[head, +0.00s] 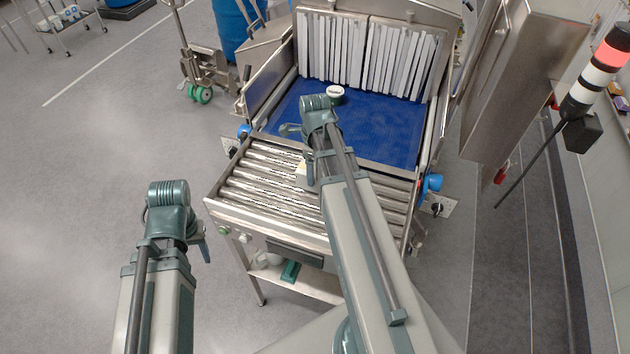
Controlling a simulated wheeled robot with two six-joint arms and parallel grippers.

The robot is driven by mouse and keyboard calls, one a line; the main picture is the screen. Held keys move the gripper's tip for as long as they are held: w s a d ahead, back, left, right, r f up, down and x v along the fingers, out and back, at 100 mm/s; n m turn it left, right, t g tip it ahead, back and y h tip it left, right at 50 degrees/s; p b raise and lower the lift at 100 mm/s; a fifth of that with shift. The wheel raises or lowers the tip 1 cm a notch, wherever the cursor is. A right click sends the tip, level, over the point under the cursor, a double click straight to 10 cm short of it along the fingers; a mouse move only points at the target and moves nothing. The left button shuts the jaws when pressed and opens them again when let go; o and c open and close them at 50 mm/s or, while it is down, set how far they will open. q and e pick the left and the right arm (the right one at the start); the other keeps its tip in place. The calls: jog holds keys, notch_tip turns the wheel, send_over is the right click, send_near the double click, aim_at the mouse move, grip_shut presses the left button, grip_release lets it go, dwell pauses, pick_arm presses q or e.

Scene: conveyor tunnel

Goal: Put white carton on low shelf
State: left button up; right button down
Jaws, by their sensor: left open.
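A small pale piece (301,170) shows on the rollers at the left edge of my right arm. It may be the white carton, but most of it is hidden and I cannot tell. The low shelf (322,287) is the metal ledge under the roller table. My left gripper (204,245) is open, mostly hidden behind its own wrist, left of the roller table and apart from it. My right arm reaches over the rollers to the front of the blue belt.
A white round tub (336,93) stands on the blue belt (385,125) before the strip curtain (370,52). A green item (291,271) is on the low shelf. A signal lamp (600,65) stands at right.

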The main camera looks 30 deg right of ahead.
jog(key=shift+f+b, duration=1.75)
jog(key=shift+f, duration=0.05)
jog(key=shift+f, duration=0.2)
grip_release()
jog(key=shift+r, duration=0.15)
notch_tip(320, 180, up, 12)
jog(key=p, duration=1.2)
jog(key=shift+r, duration=0.1)
